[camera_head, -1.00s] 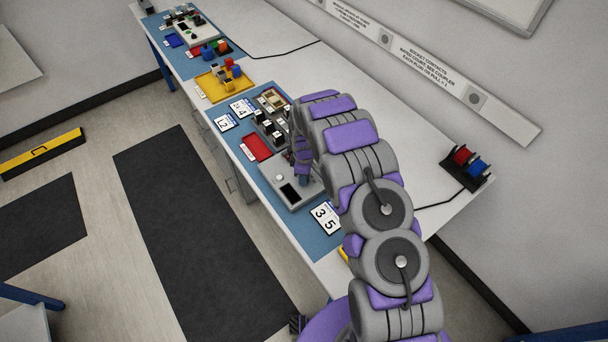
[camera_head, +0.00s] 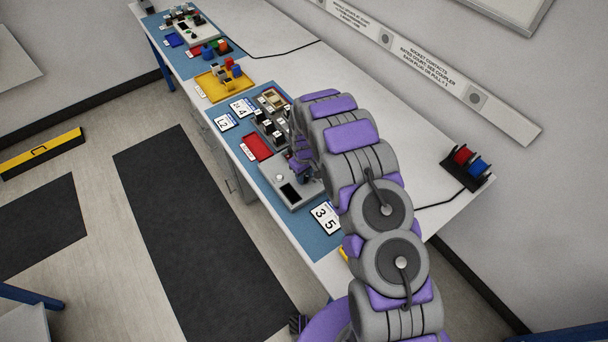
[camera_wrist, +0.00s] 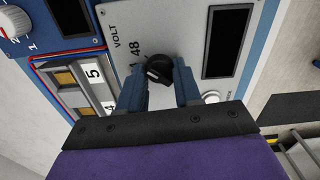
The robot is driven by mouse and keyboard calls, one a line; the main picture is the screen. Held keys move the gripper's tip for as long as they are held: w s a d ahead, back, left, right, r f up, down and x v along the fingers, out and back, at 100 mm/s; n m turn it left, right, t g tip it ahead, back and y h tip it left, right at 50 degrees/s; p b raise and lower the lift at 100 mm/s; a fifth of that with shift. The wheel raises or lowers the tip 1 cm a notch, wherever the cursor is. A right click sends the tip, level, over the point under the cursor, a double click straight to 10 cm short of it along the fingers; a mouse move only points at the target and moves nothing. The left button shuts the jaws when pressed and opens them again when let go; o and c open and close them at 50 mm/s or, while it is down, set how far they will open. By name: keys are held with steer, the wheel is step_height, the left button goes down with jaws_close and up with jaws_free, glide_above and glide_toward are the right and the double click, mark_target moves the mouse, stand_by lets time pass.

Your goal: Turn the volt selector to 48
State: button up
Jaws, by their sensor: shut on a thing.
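The volt selector (camera_wrist: 158,70) is a black round knob on a light grey panel (camera_wrist: 180,25), beside the printed words VOLT and 48, in the wrist view. My gripper (camera_wrist: 160,80) has its two blue-grey fingers on either side of the knob and is shut on it. The knob's pointer mark and the other scale numbers are partly hidden, so its exact setting cannot be read. In the head view the grey panel box (camera_head: 297,196) lies on the blue mat, and my arm covers the knob and most of my gripper.
A dark display window (camera_wrist: 226,42) and a white round button (camera_wrist: 211,97) sit on the same panel. A red-edged tray (camera_wrist: 85,88) with numbered pieces adjoins it. In the head view, a red tray (camera_head: 257,147) and number cards (camera_head: 325,218) lie close by.

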steer(key=shift+m, duration=0.6)
steer(key=o, duration=1)
steer(key=shift+o, duration=0.2)
step_height(320, 180, up, 17)
steer(key=shift+r+p, duration=0.15)
steer(key=shift+p, duration=0.25)
